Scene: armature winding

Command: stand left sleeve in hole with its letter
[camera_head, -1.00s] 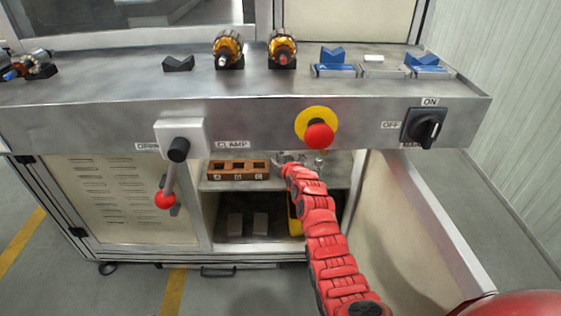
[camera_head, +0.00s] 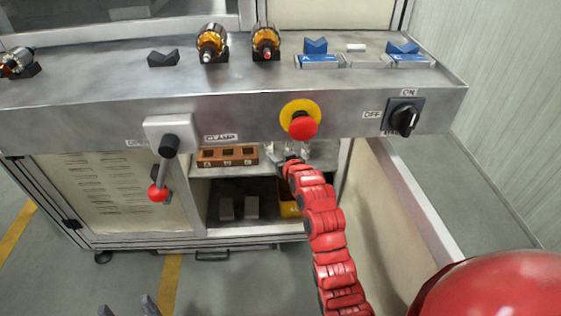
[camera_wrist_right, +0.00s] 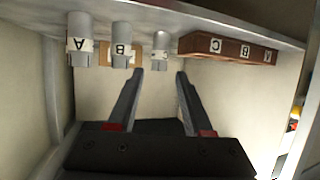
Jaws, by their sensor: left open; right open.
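A brown block (camera_head: 228,156) with holes lettered A, B and C sits on the shelf under the bench; it also shows in the right wrist view (camera_wrist_right: 228,49), which looks upside down. Three grey sleeves stand on the shelf beside it in that wrist view: sleeve A (camera_wrist_right: 80,30), sleeve B (camera_wrist_right: 121,35) and a third sleeve (camera_wrist_right: 161,42), nearest the block, whose letter I cannot read. My right gripper (camera_wrist_right: 161,73) is open and empty, its fingers pointing toward the third sleeve. In the head view my right gripper (camera_head: 284,159) partly hides the sleeves. My left gripper (camera_head: 127,305) is open and empty at the bottom edge.
The bench front, with a clamp lever (camera_head: 163,165), red stop button (camera_head: 302,125) and rotary switch (camera_head: 403,119), overhangs the shelf. Cabinet walls bound the shelf. Armatures and V-blocks stand on the bench top. A yellow bin (camera_head: 289,210) is below.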

